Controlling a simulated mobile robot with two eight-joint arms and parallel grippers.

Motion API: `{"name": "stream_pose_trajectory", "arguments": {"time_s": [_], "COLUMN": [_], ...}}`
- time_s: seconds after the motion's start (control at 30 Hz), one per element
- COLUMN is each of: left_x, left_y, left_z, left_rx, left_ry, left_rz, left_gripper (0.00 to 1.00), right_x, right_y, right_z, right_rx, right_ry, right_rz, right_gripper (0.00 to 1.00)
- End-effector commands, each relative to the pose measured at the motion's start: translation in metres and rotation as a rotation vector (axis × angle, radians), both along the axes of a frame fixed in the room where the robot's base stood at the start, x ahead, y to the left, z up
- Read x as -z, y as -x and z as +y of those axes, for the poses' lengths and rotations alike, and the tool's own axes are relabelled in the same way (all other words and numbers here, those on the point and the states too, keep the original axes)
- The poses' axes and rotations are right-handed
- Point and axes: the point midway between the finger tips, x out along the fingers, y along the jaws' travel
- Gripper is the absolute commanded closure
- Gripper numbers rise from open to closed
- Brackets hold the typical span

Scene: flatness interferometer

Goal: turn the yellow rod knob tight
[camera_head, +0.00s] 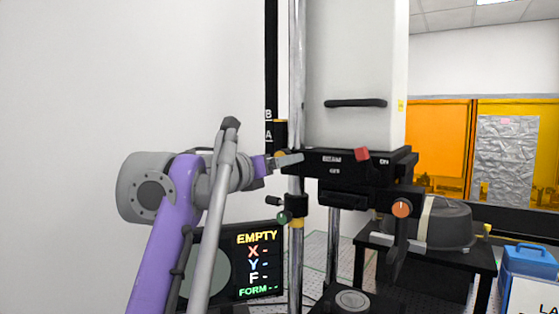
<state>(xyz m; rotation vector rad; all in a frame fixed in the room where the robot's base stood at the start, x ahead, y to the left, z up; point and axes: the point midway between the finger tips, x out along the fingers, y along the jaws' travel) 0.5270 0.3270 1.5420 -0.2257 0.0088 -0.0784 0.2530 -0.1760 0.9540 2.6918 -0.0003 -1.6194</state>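A small yellowish knob (280,154) shows at the vertical rod (297,190), just left of the black instrument head; I take it for the yellow rod knob. My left gripper (288,160) reaches in from the left, its grey tip beside this knob and partly covering it. I cannot tell whether it touches the knob, or whether the fingers are open or shut. My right gripper is not in view.
The black head (335,170) carries a red knob (361,154) and an orange knob (401,208). A green knob (283,217) sits lower on the rod. A screen reading EMPTY (258,290) stands behind my arm. A black table (462,257) stands right.

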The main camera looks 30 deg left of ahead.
Motion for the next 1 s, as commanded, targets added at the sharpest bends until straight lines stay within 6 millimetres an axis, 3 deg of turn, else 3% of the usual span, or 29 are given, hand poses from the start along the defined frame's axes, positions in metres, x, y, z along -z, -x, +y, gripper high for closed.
{"name": "stream_pose_trajectory", "arguments": {"time_s": [0.27, 0.7, 1.0], "left_x": [0.0004, 0.0003, -0.0005], "left_y": [-0.0013, -0.001, -0.0008], "left_z": [0.0, 0.0, -0.0003], "left_rx": [0.0, -0.001, 0.0], "left_ry": [0.001, 0.001, 0.03], "left_rz": [0.0, 0.0, 0.002], "left_gripper": [0.2, 0.99, 1.0], "right_x": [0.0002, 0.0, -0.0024], "right_y": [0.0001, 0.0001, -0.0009], "right_z": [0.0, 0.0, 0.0], "right_rx": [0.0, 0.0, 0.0], "right_ry": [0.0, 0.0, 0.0], "right_rz": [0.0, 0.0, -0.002], "right_gripper": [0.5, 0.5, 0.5]}}
